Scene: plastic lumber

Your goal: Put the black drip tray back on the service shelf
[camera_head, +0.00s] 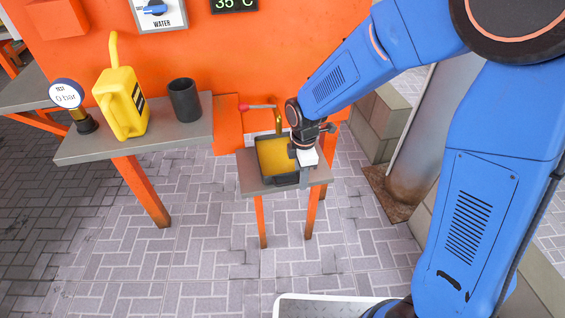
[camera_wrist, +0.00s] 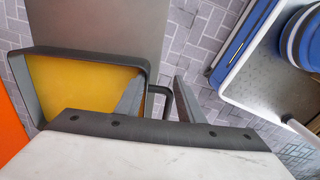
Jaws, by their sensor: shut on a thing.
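The black drip tray (camera_head: 285,179) sits over a small grey stand under a tap and holds a flat yellow layer. My gripper (camera_head: 297,153) is at the tray's right side. In the wrist view the fingers of my gripper (camera_wrist: 157,97) straddle that side and handle, shut on the tray. The exact contact is partly hidden. A wider grey shelf (camera_head: 180,138) stands at left.
The shelf at left carries a gauge (camera_head: 68,97), a yellow can (camera_head: 122,103) and a dark cup (camera_head: 185,100). Free room on it is at its right end and front edge. A brass tap (camera_head: 278,120) with a red-tipped lever is just behind the tray. Concrete blocks (camera_head: 375,125) stand at right.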

